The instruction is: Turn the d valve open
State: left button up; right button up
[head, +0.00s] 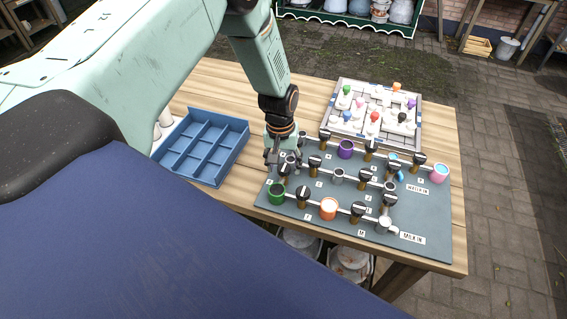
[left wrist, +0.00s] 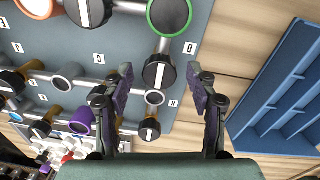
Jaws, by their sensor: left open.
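The d valve is a black round knob with a white bar (left wrist: 160,72), beside the label D (left wrist: 190,47) and below a green-rimmed cup (left wrist: 170,17) in the left wrist view. The bar runs nearly along the pipe, slightly tilted. My left gripper (left wrist: 160,88) is open, one finger on each side of the knob in the picture; I see no contact and cannot tell its height above it. In the head view the left gripper (head: 283,157) hangs over the panel's left end, partly hiding the d valve (head: 284,171) near the green cup (head: 277,194). My right gripper is not in view.
The grey panel (head: 345,232) carries several similar knobs, pipes and cups; another knob (left wrist: 150,130) lies close to the fingers. A blue divided tray (head: 203,147) is left of the panel. A board with coloured pieces (head: 372,112) stands behind it.

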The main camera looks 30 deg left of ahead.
aim_at(281, 167)
pick_arm(q)
notch_tip(281, 167, up, 12)
jog(key=shift+s+a, duration=0.15)
jog(key=shift+a, duration=0.1)
dwell(0.6)
jog(key=s+d+f+m, duration=0.1)
jog(key=s+d+f, duration=0.4)
jog(key=s+f, duration=0.3)
jog(key=s+d+f+m, duration=0.2)
jog(key=s+f, duration=0.1)
jog(key=s, duration=0.9)
jog(key=s+d+f+m, duration=0.1)
jog(key=s+d+f, duration=0.15)
jog(key=s, duration=0.95)
notch_tip(281, 167, down, 24)
jog(key=b, duration=2.3)
jog(key=shift+w+a+y, duration=0.25)
jog(key=shift+a+y, duration=0.05)
jog(key=shift+a, duration=0.1)
jog(key=shift+r, duration=0.1)
